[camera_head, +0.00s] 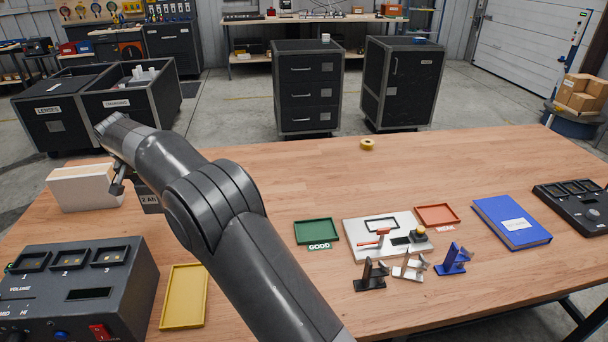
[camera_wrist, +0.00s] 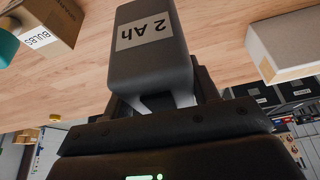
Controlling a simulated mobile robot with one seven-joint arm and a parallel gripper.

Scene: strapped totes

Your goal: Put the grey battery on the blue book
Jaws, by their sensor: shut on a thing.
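The grey battery (camera_wrist: 152,55), marked "2 Ah", is between the fingers of my gripper (camera_wrist: 163,95), which is shut on it. In the head view the battery (camera_head: 148,198) shows partly behind my arm at the left of the table. I cannot tell whether it touches the wood. The blue book (camera_head: 512,222) lies flat at the right of the table with a white label on its cover, well apart from my gripper. Nothing lies on the book.
A white box (camera_head: 82,190) stands beside my gripper. A grey console (camera_head: 75,285) and yellow tray (camera_head: 184,296) are at front left. Green (camera_head: 316,231) and red (camera_head: 437,215) trays, a white board and small stands (camera_head: 453,260) sit before the book. A black charger (camera_head: 580,207) is right of it.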

